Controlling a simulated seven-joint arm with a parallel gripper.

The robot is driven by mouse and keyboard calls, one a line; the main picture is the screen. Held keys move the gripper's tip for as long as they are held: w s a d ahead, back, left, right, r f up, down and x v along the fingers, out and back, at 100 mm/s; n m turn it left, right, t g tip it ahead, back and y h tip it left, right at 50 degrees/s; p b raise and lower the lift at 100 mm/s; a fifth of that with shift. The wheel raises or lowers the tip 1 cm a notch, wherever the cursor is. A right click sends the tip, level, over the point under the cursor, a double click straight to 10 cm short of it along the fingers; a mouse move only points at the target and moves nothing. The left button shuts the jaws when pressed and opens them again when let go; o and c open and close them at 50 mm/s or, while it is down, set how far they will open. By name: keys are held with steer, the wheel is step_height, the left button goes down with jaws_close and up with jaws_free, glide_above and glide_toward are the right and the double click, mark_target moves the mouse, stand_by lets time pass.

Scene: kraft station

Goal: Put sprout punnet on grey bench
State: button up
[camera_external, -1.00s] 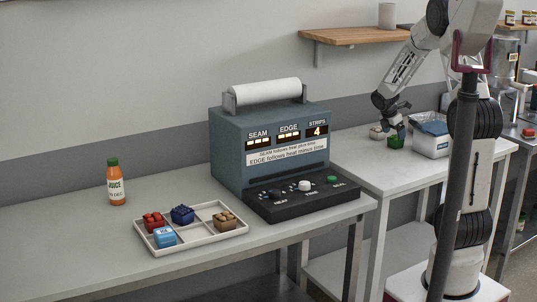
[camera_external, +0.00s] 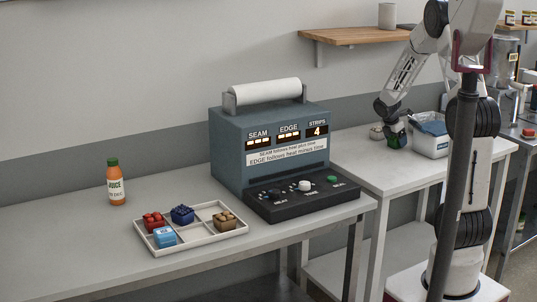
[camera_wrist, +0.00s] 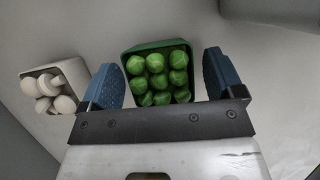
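The sprout punnet is a green tray (camera_wrist: 182,45) holding several round green sprouts in the wrist view. In the external view the green punnet (camera_external: 396,141) stands on the far white-topped table, partly hidden by my gripper. My gripper (camera_wrist: 164,80) is open, with one blue finger to each side of the punnet. A gap shows between the right finger and the punnet; the left finger is closer to it, and I cannot tell whether it touches. The grey bench (camera_external: 75,240) is the long surface at the left.
A white punnet of mushrooms (camera_wrist: 36,82) sits to the left of the sprouts. A white bin with blue contents (camera_external: 432,146) stands to their right.

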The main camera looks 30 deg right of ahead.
steer(key=c, duration=0.9)
steer(key=shift+r, duration=0.1)
steer(key=shift+c, duration=0.2)
steer(key=shift+r, duration=4.95)
steer(key=shift+d, duration=0.1)
steer(key=shift+w+d+m, duration=0.1)
steer(key=shift+d+m, duration=0.3)
steer(key=d+r+m+g+y, duration=0.1)
steer(key=d+r+m+y, duration=0.1)
steer(key=d+m, duration=1)
steer(key=s+d+r+m+g+y, duration=0.1)
steer(key=d+m+y, duration=0.4)
steer(key=d+m, duration=0.7)
steer(key=shift+s+d+r+m+g, duration=0.15)
steer(key=shift+s+r+m+g, duration=0.05)
steer(key=shift+r+m+g, duration=0.45)
